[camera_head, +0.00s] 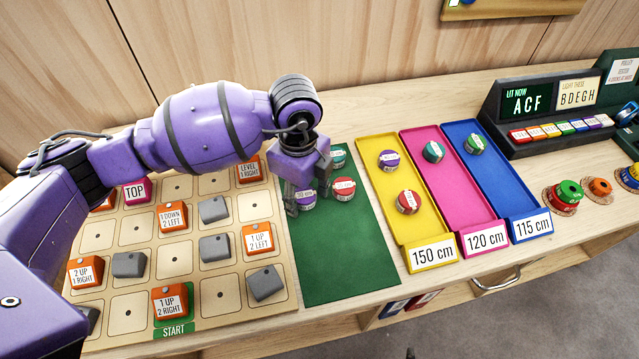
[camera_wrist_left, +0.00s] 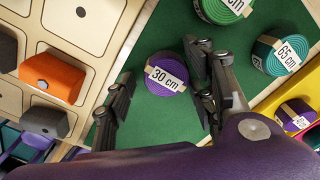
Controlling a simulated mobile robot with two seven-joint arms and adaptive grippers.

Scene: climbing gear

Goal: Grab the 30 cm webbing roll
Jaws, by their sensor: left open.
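The 30 cm webbing roll (camera_wrist_left: 165,74) is purple with a pale label band and lies on the green mat (camera_wrist_left: 150,125). In the head view a purple roll (camera_head: 307,201) shows at the fingers of my left gripper (camera_head: 298,198), partly covered by it. In the left wrist view my left gripper (camera_wrist_left: 163,88) is open, with one finger on each side of the 30 cm roll. Its right finger overlaps the roll's edge in the picture. I cannot tell whether it touches. My right gripper is not in view.
A red roll (camera_head: 343,188) and a teal roll (camera_head: 338,156) lie close by on the mat. Yellow (camera_head: 417,225), pink (camera_head: 467,198) and blue (camera_head: 502,190) trays stand to the right. The board (camera_head: 128,318) with orange and grey blocks is left. The mat's front is clear.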

